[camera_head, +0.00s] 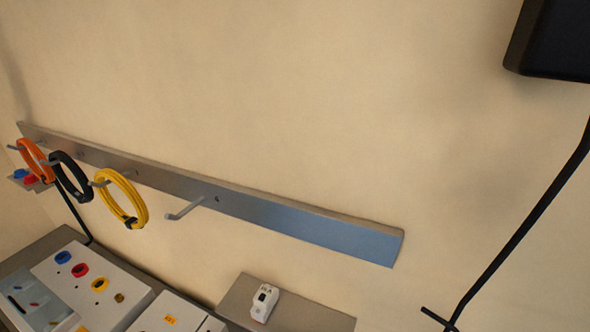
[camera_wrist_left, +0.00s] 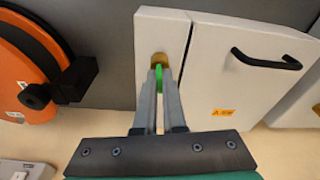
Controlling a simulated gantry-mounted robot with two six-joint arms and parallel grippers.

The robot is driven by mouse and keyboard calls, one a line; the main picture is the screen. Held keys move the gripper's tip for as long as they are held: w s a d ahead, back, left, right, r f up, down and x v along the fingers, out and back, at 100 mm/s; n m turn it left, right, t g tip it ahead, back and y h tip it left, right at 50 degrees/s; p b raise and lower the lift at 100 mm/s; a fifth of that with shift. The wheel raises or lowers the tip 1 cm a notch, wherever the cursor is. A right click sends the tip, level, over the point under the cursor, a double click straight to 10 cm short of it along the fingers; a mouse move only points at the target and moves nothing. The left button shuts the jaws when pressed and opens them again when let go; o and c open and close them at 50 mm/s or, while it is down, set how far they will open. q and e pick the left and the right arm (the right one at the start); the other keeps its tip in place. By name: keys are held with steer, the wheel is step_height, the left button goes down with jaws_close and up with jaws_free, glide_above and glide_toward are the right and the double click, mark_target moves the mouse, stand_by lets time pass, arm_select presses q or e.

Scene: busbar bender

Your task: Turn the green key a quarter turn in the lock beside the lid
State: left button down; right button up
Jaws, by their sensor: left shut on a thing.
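In the left wrist view, my left gripper (camera_wrist_left: 160,78) is shut on the green key (camera_wrist_left: 158,86), whose green part shows between the two fingers. The key is at the brass lock (camera_wrist_left: 158,59), set in a narrow white panel (camera_wrist_left: 163,28). The fingers hide much of the key, so I cannot tell its exact turn. The white lid (camera_wrist_left: 225,85) with a black handle (camera_wrist_left: 266,60) and a yellow label is just right of that panel. My right gripper is in neither view.
An orange disc (camera_wrist_left: 22,62) with a black block (camera_wrist_left: 72,82) is left of the lock. In the head view, a wall rail (camera_head: 250,208) carries orange, black and yellow cable coils (camera_head: 121,196). A small white device (camera_head: 264,303) stands below.

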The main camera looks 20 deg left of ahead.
arm_select(q)
steer(key=shift+m, duration=0.6)
steer(key=shift+f+m+b, duration=0.1)
steer(key=shift+m+b, duration=0.2)
steer(key=shift+m, duration=0.4)
steer(key=c, duration=1.4)
jaws_free()
steer(key=shift+m+h, duration=0.3)
steer(key=shift+m, duration=0.2)
steer(key=o, duration=0.5)
